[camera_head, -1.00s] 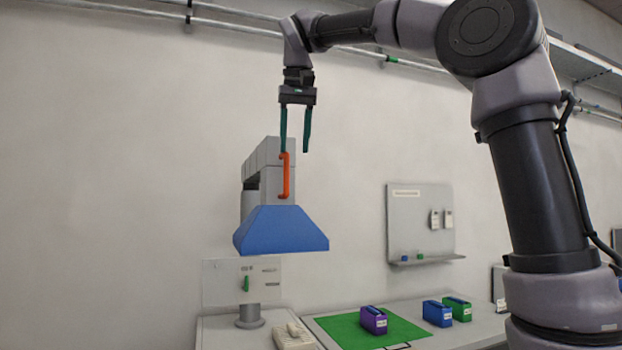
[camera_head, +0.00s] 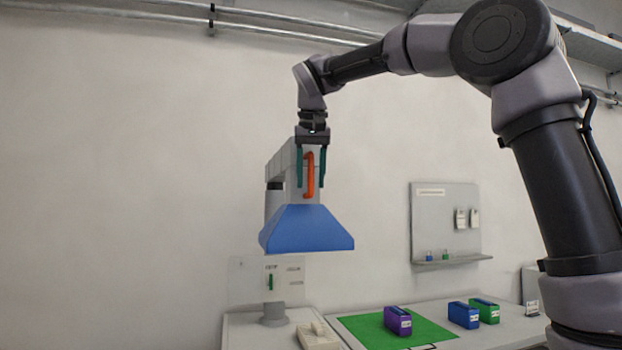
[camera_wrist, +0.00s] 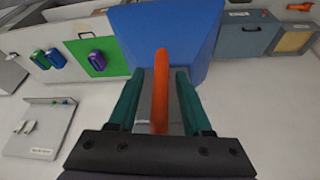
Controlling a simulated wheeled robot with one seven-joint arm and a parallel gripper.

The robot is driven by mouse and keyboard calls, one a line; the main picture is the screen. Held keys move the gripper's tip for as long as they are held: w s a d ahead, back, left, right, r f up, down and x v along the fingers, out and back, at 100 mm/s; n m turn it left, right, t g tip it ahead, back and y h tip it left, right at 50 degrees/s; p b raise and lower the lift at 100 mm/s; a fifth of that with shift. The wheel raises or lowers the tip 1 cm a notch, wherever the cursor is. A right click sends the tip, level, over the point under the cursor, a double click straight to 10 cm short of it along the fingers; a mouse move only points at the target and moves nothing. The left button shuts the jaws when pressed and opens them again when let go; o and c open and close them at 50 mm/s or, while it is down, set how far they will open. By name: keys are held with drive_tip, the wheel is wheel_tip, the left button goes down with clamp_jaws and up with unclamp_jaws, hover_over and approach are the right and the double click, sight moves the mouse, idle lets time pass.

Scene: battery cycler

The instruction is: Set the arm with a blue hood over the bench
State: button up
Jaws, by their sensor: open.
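The arm with a blue hood (camera_head: 306,229) stands at the left end of the bench, its grey duct rising behind the hood. An orange handle (camera_head: 310,176) is upright on the front of the grey duct above the hood. My gripper (camera_head: 311,184) is open, pointing down, with one green finger on each side of the handle. In the wrist view the orange handle (camera_wrist: 160,90) lies between the two fingers with gaps on both sides, and the blue hood (camera_wrist: 170,30) is beyond it. Contact with the handle does not show.
The bench (camera_head: 375,307) carries a green mat (camera_head: 362,331) with a purple battery pack (camera_head: 398,321) on it. A blue pack (camera_head: 463,315) and a green pack (camera_head: 486,311) stand to the right. A grey wall panel (camera_head: 445,225) with a shelf hangs behind. The wall left of the hood is bare.

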drive_tip(key=shift+w+f, duration=0.1)
drive_tip(key=shift+f, duration=0.05)
clamp_jaws()
idle(1.4)
